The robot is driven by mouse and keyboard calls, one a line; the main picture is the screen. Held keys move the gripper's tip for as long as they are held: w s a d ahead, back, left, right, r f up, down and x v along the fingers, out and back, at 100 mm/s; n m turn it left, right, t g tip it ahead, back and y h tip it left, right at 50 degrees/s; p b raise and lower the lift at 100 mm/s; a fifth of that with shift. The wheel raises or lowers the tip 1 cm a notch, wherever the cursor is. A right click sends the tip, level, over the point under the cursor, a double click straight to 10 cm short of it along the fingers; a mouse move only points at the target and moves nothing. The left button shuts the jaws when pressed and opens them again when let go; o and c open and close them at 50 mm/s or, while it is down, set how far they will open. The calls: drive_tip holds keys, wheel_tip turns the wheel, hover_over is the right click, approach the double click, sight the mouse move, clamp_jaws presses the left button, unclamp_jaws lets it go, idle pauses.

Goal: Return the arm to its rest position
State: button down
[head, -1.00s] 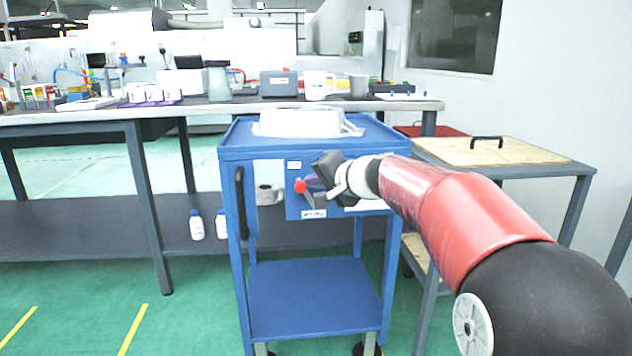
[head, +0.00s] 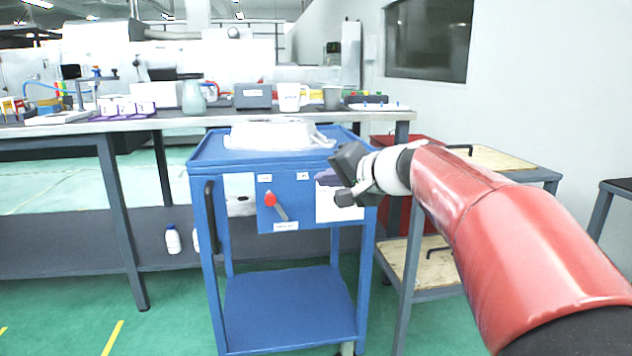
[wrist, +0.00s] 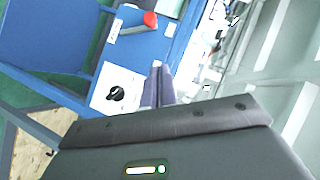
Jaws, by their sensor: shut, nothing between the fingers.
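My arm (head: 490,235), red with a black joint, reaches in from the right in the head view. My gripper (head: 338,178) is at its end, in front of the upper right part of the blue cart. In the wrist view the fingers of my gripper (wrist: 157,84) lie together with nothing between them. The blue cart (head: 290,308) stands in the middle, with a panel carrying a red-knobbed lever (head: 270,199). The red knob also shows in the wrist view (wrist: 150,19). The fingertips look apart from the panel.
A pale casting (head: 268,134) sits on the cart's top. A long bench (head: 200,121) with cups and boxes runs behind. A side table with a wooden board (head: 490,157) stands to the right of the cart. Green floor is open at the front left.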

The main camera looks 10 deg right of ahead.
drive_tip(key=shift+s+d, duration=0.15)
drive_tip(key=shift+s, duration=0.1)
drive_tip(key=s+a+f+n+g+h+p, duration=0.1)
drive_tip(key=s+a+f+n+g+p, duration=0.15)
drive_tip(key=s, duration=0.45)
drive_tip(key=s+a+f+n+g+h+p, duration=0.1)
drive_tip(key=s+f+g+h+p, duration=0.15)
drive_tip(key=s, duration=0.55)
drive_tip(key=s+d+f+n+h+p, duration=0.1)
drive_tip(key=s+d+f+h+p, duration=0.1)
drive_tip(key=s+f, duration=0.2)
drive_tip(key=s+d+f+n+g+h+p, duration=0.1)
drive_tip(key=s+f, duration=0.3)
drive_tip(key=s, duration=0.7)
drive_tip(key=shift+d+f+h+p, duration=0.2)
drive_tip(key=shift+d+h+p, duration=0.25)
drive_tip(key=shift+d+h, duration=0.3)
